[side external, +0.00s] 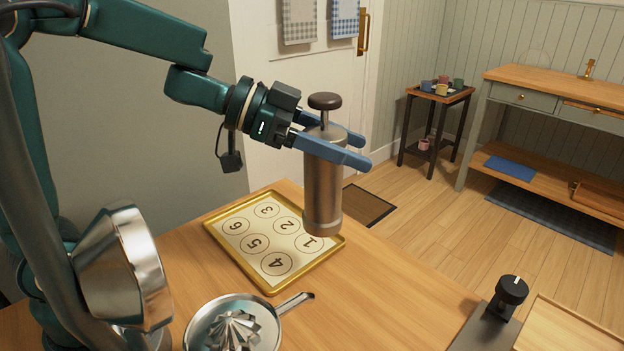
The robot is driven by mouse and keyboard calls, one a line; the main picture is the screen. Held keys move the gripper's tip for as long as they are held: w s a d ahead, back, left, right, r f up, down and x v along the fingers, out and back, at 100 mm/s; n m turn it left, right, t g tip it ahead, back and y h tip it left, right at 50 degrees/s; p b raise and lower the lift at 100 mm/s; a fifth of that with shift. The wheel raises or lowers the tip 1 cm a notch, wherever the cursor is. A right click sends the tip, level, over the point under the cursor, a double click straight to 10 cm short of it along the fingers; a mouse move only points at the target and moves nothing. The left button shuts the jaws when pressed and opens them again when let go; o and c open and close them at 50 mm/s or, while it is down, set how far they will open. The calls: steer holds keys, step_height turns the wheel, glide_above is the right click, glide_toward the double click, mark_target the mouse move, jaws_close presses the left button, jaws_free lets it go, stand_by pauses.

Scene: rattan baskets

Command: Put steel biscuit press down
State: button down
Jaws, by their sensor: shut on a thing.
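The steel biscuit press (323,190) is an upright metal cylinder with a dark round knob on a thin rod at its top. My gripper (345,146) has its two blue fingers shut around the upper part of the press, one on each side. The press appears held above the table, in front of the right edge of a gold-rimmed baking tray (237,261). The tray's sheet has circles numbered 1 to 6, and the press partly covers the area by circle 1. I cannot tell exactly how high its bottom is.
A metal citrus juicer (236,328) with a handle lies at the front of the wooden table (390,290). A tilted metal bowl-like thing (122,262) stands at left. A black-knobbed device (505,300) and a board (570,335) are at right. Table between the tray and device is clear.

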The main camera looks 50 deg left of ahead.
steer(key=s+a+n+t+y, duration=0.1)
steer(key=s+a, duration=0.3)
steer(key=a, duration=0.5)
steer(key=s+a+n+t+y, duration=0.1)
steer(key=s+a, duration=0.4)
steer(key=a, duration=0.4)
steer(key=w+d+f, duration=0.5)
steer(key=d+f, duration=0.5)
steer(key=f, duration=0.1)
steer(key=shift+w+d, duration=0.15)
steer(key=shift+f, duration=0.1)
steer(key=shift+f, duration=0.15)
steer(key=shift+c, duration=0.2)
jaws_free()
